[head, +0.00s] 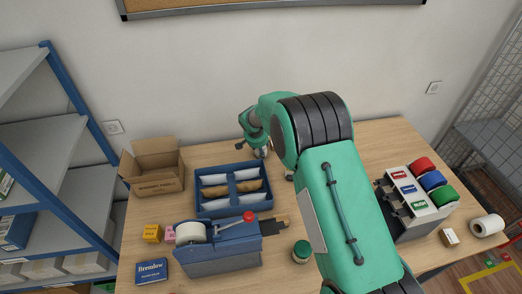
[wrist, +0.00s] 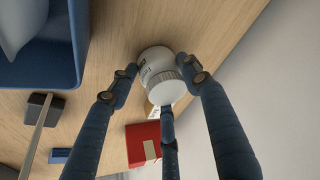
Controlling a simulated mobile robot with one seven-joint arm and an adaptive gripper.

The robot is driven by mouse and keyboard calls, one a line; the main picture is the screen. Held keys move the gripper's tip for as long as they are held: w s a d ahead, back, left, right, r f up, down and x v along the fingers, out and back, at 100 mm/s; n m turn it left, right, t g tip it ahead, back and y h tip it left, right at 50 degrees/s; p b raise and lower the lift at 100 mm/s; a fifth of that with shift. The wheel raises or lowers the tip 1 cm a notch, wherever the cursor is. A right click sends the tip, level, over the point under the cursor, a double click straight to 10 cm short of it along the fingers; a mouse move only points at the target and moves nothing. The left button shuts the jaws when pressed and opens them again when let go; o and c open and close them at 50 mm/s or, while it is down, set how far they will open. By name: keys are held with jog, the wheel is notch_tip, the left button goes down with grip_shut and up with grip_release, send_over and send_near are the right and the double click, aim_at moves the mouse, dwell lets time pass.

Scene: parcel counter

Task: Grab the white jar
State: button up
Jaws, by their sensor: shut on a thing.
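The white jar (wrist: 155,62) with a ribbed white lid (wrist: 166,90) and dark print on its side lies between the fingers of my gripper (wrist: 161,76) in the wrist view. The gripper's dark blue fingers are shut on it, one at each side and a third by the lid. The jar looks tilted in this view, and I cannot tell whether it is clear of the wood. In the head view my gripper (head: 261,152) is small and partly hidden by my green arm, just beyond the blue tray's right back corner. I cannot make out the jar there.
The blue divided tray (head: 219,212) with packets stands close by; its wall (wrist: 80,40) also shows in the wrist view. A red box (wrist: 142,145) lies near the jar. A tape dispenser (head: 216,262), a green-lidded jar (head: 301,251) and an open carton (head: 155,184) share the counter.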

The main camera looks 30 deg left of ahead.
jog(key=shift+r, duration=5)
